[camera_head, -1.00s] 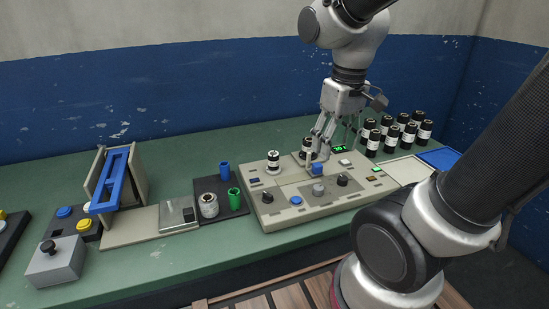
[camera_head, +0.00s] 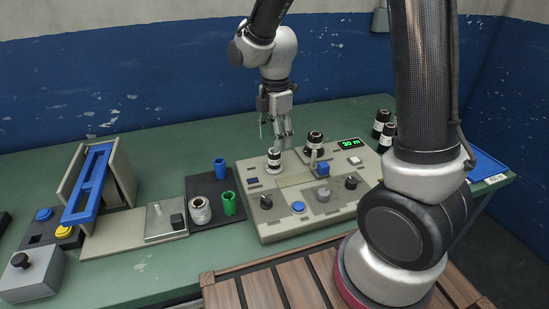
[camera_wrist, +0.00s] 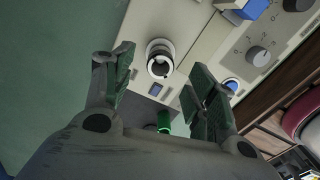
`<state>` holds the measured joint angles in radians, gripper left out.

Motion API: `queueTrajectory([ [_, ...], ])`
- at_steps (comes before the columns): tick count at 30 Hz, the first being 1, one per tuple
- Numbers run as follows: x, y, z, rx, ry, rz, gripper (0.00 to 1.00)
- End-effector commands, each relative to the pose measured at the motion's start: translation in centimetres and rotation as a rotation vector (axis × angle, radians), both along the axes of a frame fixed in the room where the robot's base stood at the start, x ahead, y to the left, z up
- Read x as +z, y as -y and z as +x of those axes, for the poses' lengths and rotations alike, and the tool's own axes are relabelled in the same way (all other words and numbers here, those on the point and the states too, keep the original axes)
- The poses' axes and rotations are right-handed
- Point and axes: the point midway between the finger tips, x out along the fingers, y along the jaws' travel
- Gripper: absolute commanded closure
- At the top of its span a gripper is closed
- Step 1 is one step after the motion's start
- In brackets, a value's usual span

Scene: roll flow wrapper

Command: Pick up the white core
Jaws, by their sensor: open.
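A small cylinder with black bands and a white band (camera_head: 273,158) stands upright on the left post of the beige machine (camera_head: 262,224). In the wrist view it shows from above as a white ring around a dark centre (camera_wrist: 160,58); this looks like the white core. My gripper (camera_head: 276,137) is just above and behind it in the head view. In the wrist view my gripper (camera_wrist: 163,62) is open and empty, with the ringed piece between its fingertips in the picture. I cannot tell the height gap.
A black-banded roll (camera_head: 314,142) stands on the machine's right post. A dark tray (camera_head: 203,183) at left holds a blue cup (camera_head: 220,168), a green cup (camera_head: 229,203) and a whitish cylinder (camera_head: 200,210). Black rolls (camera_head: 382,120) stand at right, partly hidden by my arm.

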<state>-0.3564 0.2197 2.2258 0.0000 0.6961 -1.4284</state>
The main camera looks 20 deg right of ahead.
Motion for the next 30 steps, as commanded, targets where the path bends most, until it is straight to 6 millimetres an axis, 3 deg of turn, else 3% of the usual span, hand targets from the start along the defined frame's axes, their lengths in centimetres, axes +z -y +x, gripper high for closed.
queueTrajectory([
  [12, -5.9, -0.4, -0.3, -0.004, -0.003, -0.001, 0.43],
  [21, -6.5, -0.4, -0.3, -0.005, 0.000, 0.000, 0.43],
  [29, -6.5, -0.4, -0.3, -0.005, 0.000, 0.000, 0.88],
  [30, -6.5, -0.4, -0.3, -0.005, 0.000, 0.000, 0.88],
])
